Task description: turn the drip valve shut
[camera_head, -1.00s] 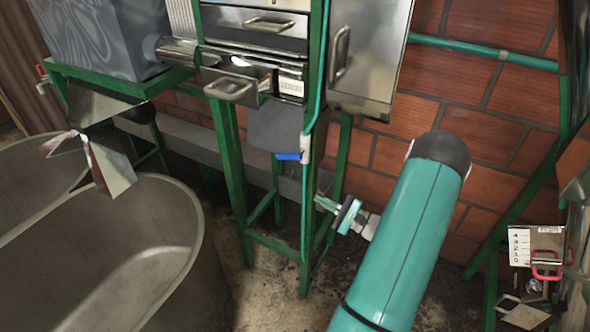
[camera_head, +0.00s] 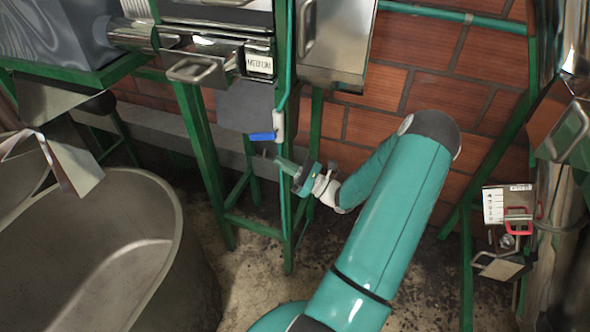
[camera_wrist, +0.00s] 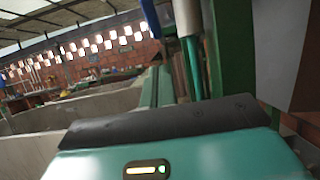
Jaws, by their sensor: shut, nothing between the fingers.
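The drip valve is a white body (camera_head: 278,124) on a thin green upright pipe, in the middle of the head view. Its blue lever (camera_head: 262,136) sticks out to the left, roughly level, across the pipe. My gripper (camera_head: 279,160) is shut and empty, just below the lever and valve body. A small gap seems to lie between them; I cannot tell their depth apart. In the wrist view, a blue piece (camera_wrist: 151,16) and a white piece (camera_wrist: 187,17) at the top look like the lever and valve. The fingertips are not clear there.
Green frame legs (camera_head: 203,165) stand left of the pipe. A large grey tub (camera_head: 170,262) fills the lower left. A brick wall (camera_head: 400,88) is behind. The floor below my arm is bare.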

